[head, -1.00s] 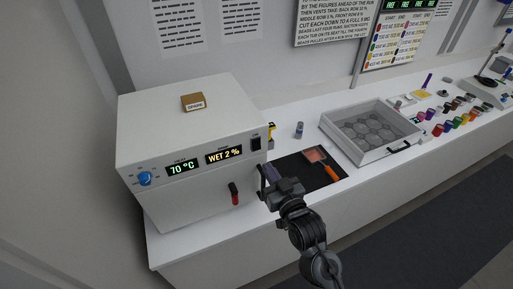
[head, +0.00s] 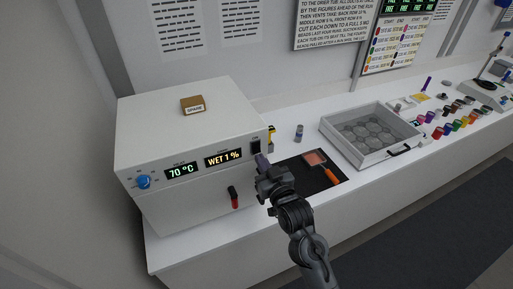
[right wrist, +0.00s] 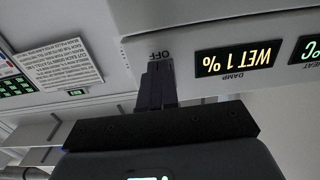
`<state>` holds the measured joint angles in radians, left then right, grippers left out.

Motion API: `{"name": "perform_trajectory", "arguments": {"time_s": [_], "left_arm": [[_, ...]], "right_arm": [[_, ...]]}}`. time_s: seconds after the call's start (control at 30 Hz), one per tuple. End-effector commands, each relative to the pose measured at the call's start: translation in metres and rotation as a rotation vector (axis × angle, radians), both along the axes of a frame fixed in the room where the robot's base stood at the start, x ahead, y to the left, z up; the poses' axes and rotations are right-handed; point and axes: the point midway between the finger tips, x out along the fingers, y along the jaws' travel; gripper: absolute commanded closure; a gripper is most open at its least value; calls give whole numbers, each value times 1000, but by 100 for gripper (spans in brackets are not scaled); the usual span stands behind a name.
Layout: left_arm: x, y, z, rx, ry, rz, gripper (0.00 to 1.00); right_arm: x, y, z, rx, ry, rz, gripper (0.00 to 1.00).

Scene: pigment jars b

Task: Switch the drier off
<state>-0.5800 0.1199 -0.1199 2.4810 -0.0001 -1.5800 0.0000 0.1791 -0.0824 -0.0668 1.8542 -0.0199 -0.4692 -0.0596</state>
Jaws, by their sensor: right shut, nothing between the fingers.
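The drier (head: 190,128) is a white box at the left of the bench. Its displays read 70 °C (head: 182,171) and WET 1 % (head: 223,158). A black switch (head: 256,146) sits at the right end of its front panel. My right gripper (head: 262,162) is shut and empty, its fingertips just below and in front of the switch. In the right wrist view, upside down, the shut fingers (right wrist: 157,85) point at the panel beside the OFF label (right wrist: 158,55). They hide the switch there, so I cannot tell whether they touch it. My left gripper is not in view.
A blue knob (head: 143,182) and a red-handled lever (head: 234,198) are on the drier's front. A brown SPARE block (head: 192,104) lies on top. A dark mat (head: 300,181) with an orange-handled tool, a glass-topped tray (head: 345,145) and several jars stand to the right.

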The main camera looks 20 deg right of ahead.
Motion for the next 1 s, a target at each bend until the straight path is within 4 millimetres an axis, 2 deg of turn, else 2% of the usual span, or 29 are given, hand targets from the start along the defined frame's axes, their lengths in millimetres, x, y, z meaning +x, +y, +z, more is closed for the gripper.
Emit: {"name": "perform_trajectory", "arguments": {"time_s": [0.6, 1.0], "left_arm": [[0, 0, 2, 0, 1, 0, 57], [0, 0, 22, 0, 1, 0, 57]], "right_arm": [[9, 1, 0, 0, 0, 0, 100], [-21, -2, 2, -2, 1, 0, 100]]}}
